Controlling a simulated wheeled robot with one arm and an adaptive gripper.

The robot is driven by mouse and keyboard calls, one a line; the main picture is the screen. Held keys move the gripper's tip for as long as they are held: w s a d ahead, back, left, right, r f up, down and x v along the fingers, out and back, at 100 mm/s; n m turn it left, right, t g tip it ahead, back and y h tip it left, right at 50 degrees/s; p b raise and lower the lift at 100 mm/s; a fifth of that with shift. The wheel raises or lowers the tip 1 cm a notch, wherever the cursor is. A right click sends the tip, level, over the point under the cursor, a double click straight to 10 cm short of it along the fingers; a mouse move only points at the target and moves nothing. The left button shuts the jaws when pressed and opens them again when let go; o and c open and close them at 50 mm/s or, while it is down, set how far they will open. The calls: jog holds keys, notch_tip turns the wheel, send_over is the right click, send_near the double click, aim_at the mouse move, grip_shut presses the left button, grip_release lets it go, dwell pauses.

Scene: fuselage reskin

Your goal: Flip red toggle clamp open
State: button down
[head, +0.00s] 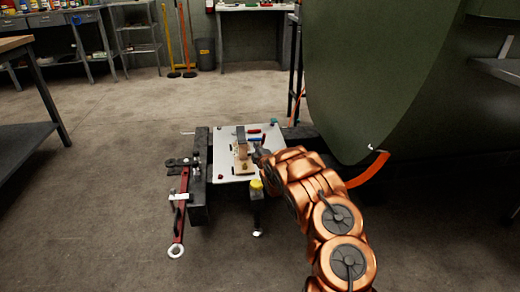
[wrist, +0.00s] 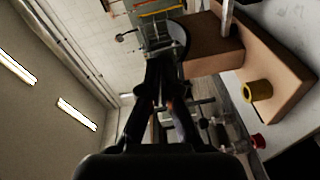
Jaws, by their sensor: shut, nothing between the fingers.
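A long red lever (head: 181,215) with a pale ring at its lower end hangs at the left side of the small work table, below a dark metal linkage (head: 180,162). I take this for the red toggle clamp. My gripper (head: 260,152) is over the right part of the table, well to the right of the lever and apart from it. In the wrist view my gripper (wrist: 165,62) shows its dark fingers together, with nothing held. A small red knob (wrist: 258,141) shows there at lower right, beside dark metal parts; I cannot tell if it belongs to the clamp.
The white tabletop (head: 225,172) bears a wooden block (head: 242,169) and small red and blue items. The brown block (wrist: 270,75) with a yellow cylinder (wrist: 257,91) is close to my fingers. A green fuselage panel (head: 375,70) stands at right. Floor left of the table is clear.

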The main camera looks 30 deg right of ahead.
notch_tip(320, 180, down, 2)
jog(key=shift+t+b, duration=0.35)
jog(key=shift+t, duration=0.05)
jog(key=shift+w, duration=0.1)
jog(key=shift+w+d+f+b, duration=0.1)
jog(key=shift+w+d+b, duration=0.9)
jog(key=shift+w, duration=0.25)
jog(key=shift+w+d+f+b, duration=0.1)
jog(key=shift+w+d+b, duration=0.85)
jog(key=shift+w, duration=0.25)
jog(key=shift+w+d+f+b, duration=0.1)
jog(key=shift+w+d+b, duration=0.85)
jog(key=shift+w, duration=0.3)
jog(key=shift+s+d+r+p, duration=0.15)
jog(key=shift+r+p, duration=0.1)
jog(key=shift+p, duration=0.3)
